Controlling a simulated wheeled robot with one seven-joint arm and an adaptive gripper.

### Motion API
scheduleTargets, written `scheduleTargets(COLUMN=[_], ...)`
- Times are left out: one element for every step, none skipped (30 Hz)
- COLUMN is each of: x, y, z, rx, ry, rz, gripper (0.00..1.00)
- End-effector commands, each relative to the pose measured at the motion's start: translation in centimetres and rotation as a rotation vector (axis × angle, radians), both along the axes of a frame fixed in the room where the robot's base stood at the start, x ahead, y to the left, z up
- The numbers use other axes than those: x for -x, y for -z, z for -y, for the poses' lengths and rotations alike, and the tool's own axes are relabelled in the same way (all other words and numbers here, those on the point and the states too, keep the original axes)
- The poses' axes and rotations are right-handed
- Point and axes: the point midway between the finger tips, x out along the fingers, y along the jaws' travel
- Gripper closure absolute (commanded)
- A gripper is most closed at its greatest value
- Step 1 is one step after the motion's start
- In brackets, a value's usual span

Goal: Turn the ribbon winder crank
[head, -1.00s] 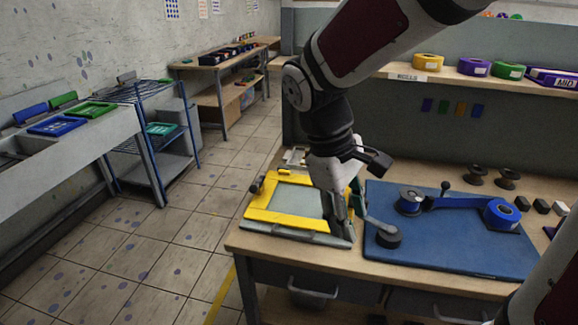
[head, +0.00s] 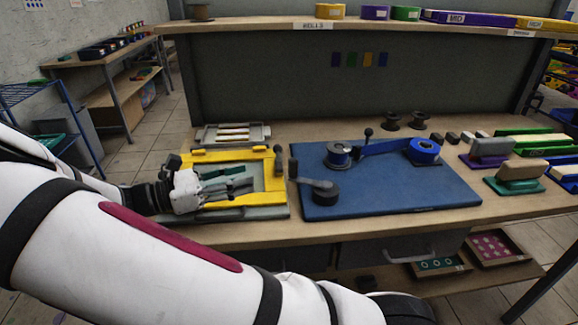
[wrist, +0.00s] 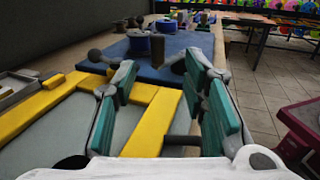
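The ribbon winder is a blue board (head: 390,195) on the table. A blue ribbon runs between a left spool (head: 338,153) and a right spool (head: 424,150). Its crank (head: 318,185) is a grey arm with a dark knob, at the board's left front edge. My gripper (head: 250,181) is open and empty, low over the yellow frame to the left of the crank, pointing right towards it. In the wrist view, its teal-padded fingers are spread apart. The board (wrist: 185,45) lies beyond the fingertips, and a dark cylinder, probably the knob, shows between them.
The yellow frame (head: 262,155) is under my gripper. A tray (head: 232,134) sits behind it. Dark spools (head: 391,121) and squeegee-like blocks (head: 515,178) stand behind and right of the board. A shelf (head: 300,26) crosses the back.

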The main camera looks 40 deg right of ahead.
Motion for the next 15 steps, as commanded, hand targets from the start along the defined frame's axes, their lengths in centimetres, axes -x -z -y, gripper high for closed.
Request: scheduleTargets(x=[-0.2, -0.3, -0.3, -0.3, -0.2, -0.1, 0.0, 0.2, 0.3, 0.5, 0.6, 0.8, 1.0, 1.2, 1.4], y=[0.1, 0.1, 0.1, 0.0, 0.0, 0.0, 0.0, 0.0, 0.0, 0.0, 0.0, 0.0, 0.0, 0.0, 0.0], z=[-0.1, -0.1, 0.0, 0.1, 0.3, 0.7, 1.1, 1.5, 2.1, 2.6, 3.2, 3.9, 4.5, 5.1, 5.8], rx=[0.014, 0.018, 0.023, 0.023, 0.023, 0.023, 0.023, 0.023, 0.022, 0.023, 0.023, 0.024, 0.023, 0.022, 0.021], ry=[-0.007, -0.008, -0.010, -0.010, -0.010, -0.009, -0.007, -0.007, -0.007, -0.006, -0.006, -0.005, -0.005, -0.005, -0.006], rz=[-0.007, -0.010, -0.012, -0.013, -0.013, -0.013, -0.013, -0.013, -0.013, -0.013, -0.013, -0.012, -0.012, -0.013, -0.013], gripper=[0.60, 0.60, 0.60, 0.60, 0.60, 0.60, 0.60, 0.60, 0.60, 0.60, 0.60, 0.60, 0.60, 0.60, 0.60])
